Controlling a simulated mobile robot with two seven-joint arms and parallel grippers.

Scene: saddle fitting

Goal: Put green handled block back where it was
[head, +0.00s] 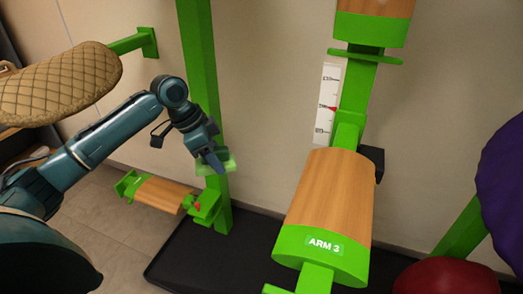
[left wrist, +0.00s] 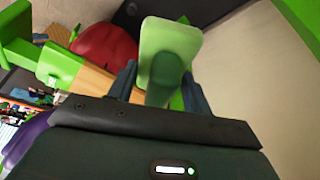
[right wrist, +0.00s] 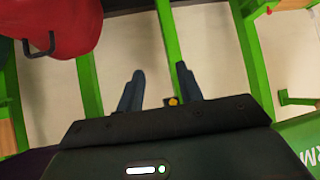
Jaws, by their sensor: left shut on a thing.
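The green handled block (left wrist: 170,55) shows in the left wrist view as a pale green plate with a darker green handle. My left gripper (left wrist: 160,88) is shut on that handle, one finger on each side. In the head view my left gripper (head: 214,160) is in front of the left green post (head: 200,60), and the pale green block (head: 230,163) shows partly behind the fingers. I cannot tell whether the block touches the post. My right gripper (right wrist: 160,88) is open and empty in the right wrist view; it is outside the head view.
A small wood-and-green arm (head: 160,193) with a bracket is below the left gripper. A quilted saddle piece (head: 60,85) is at left; red (head: 447,277) and purple (head: 503,190) things are at right.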

